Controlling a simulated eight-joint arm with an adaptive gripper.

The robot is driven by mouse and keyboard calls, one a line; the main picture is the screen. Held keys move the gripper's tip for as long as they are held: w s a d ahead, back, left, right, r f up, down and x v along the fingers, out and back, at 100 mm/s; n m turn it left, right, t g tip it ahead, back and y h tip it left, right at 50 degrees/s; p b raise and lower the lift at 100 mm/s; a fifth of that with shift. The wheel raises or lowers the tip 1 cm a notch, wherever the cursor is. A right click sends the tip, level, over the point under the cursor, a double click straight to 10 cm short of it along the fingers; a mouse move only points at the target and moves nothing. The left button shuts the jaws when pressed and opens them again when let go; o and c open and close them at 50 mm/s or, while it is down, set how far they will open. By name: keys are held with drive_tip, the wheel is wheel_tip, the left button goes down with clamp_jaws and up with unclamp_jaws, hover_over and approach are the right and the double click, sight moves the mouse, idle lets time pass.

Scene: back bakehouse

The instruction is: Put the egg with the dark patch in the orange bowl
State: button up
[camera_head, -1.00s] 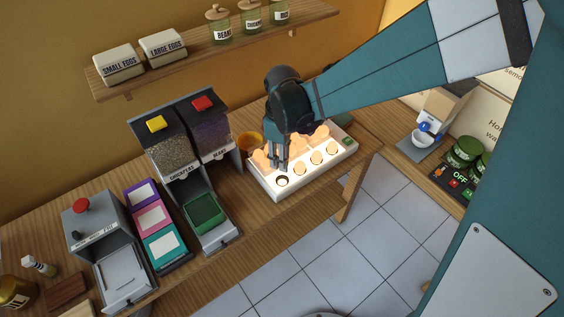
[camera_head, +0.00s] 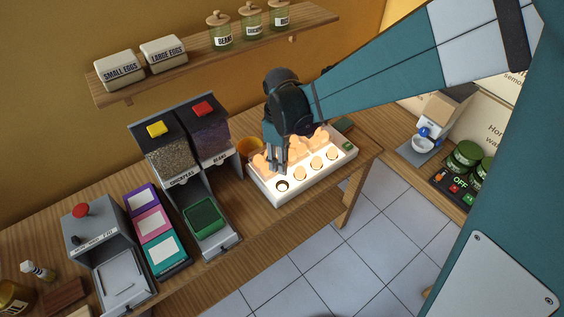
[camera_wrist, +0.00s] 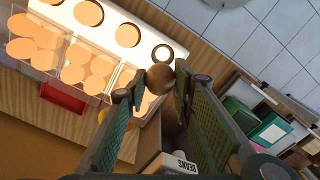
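My gripper (camera_wrist: 160,82) has its fingers closed on either side of a brown egg (camera_wrist: 159,79) in the wrist view. I cannot make out a dark patch on it. An empty ring hole (camera_wrist: 163,53) of the white lit egg tray (camera_wrist: 146,40) lies just beyond the egg. In the head view my gripper (camera_head: 277,170) is over the near left part of the lit tray (camera_head: 292,201), and the egg is hidden. The orange bowl (camera_head: 247,143) stands behind and left of the tray, partly hidden. A sliver of the bowl (camera_wrist: 131,128) shows behind a finger in the wrist view.
Other glowing eggs (camera_head: 317,162) sit in the tray's holes, with clear bins of eggs (camera_wrist: 88,68) behind them. The beans and chickpeas dispensers (camera_head: 205,132) stand close left of the bowl. A shelf (camera_head: 200,62) with jars runs above.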

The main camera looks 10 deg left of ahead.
drive_tip(key=shift+w+a+r, duration=0.15)
drive_tip(key=shift+w+a, duration=0.35)
drive_tip(key=w+a, duration=0.2)
drive_tip(key=w+a+b, duration=0.1)
drive_tip(key=w+a, duration=0.1)
drive_tip(key=w, duration=0.1)
drive_tip(key=w+a, duration=0.2)
drive_tip(key=shift+w+a+r+b, duration=0.25)
drive_tip(key=shift+a+r+b, duration=0.05)
drive_tip(key=shift+a+r, duration=0.1)
drive_tip(key=w+a+f+b, duration=0.4)
drive_tip(key=w+a+f, duration=0.2)
drive_tip(key=w+a, duration=0.2)
drive_tip(key=shift+w+a+f, duration=0.2)
drive_tip(key=shift+w+f, duration=0.15)
drive_tip(key=shift+w, duration=0.35)
drive_tip(key=shift+f+b, duration=2.05)
drive_tip(key=shift+f, duration=1.55)
idle(0.6)
drive_tip(key=o, duration=0.7)
